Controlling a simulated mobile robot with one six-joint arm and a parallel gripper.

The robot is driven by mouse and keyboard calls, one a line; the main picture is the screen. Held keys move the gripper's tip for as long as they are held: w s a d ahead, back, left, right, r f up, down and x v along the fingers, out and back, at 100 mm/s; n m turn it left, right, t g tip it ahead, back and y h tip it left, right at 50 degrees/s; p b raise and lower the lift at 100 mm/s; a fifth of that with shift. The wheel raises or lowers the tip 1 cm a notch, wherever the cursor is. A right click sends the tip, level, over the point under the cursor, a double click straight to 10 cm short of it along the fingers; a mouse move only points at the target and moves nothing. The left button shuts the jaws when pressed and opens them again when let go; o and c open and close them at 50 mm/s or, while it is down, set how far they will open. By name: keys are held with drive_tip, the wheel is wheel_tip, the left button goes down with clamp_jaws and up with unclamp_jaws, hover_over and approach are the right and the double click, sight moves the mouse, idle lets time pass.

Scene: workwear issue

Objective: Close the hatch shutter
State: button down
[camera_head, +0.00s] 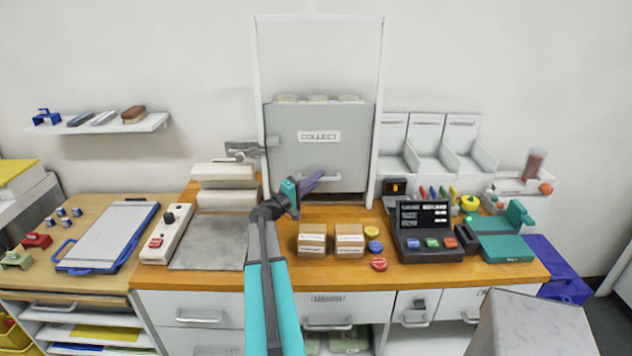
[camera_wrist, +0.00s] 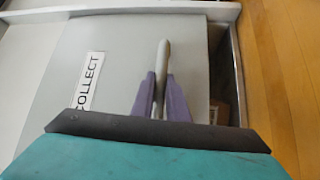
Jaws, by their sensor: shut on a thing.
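The hatch shutter (camera_head: 345,160) is a grey panel with a "COLLECT" label, held in a tall white frame (camera_head: 384,75) on the wall behind the counter. It stands partly lowered, with pale items showing over its top edge and a dark gap below it. My gripper (camera_head: 318,181) is at the shutter's lower edge, at its bar handle (camera_head: 332,178). In the wrist view, the purple fingers (camera_wrist: 161,100) are shut on the pale handle (camera_wrist: 162,60), one on each side. The shutter panel (camera_wrist: 115,45) and its label fill much of that view.
The wooden counter (camera_head: 345,279) holds two small boxes (camera_head: 330,239), a dark terminal with coloured buttons (camera_head: 424,232) and a teal device (camera_head: 502,240). Pale stacked blocks (camera_head: 224,184) stand left of the frame. White bins (camera_head: 426,145) stand to its right.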

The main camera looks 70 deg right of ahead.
wheel_tip(320, 180, down, 4)
drive_tip(key=b, duration=0.3)
drive_tip(key=shift+r+b, duration=0.25)
drive_tip(key=shift+b, duration=0.1)
drive_tip(key=c, duration=2)
unclamp_jaws()
drive_tip(key=shift+r, duration=0.1)
drive_tip(key=b+v, duration=0.4)
drive_tip(key=v, duration=0.9)
drive_tip(key=shift+a, duration=0.4)
drive_tip(key=shift+w, duration=0.15)
drive_tip(key=shift+c, duration=0.2)
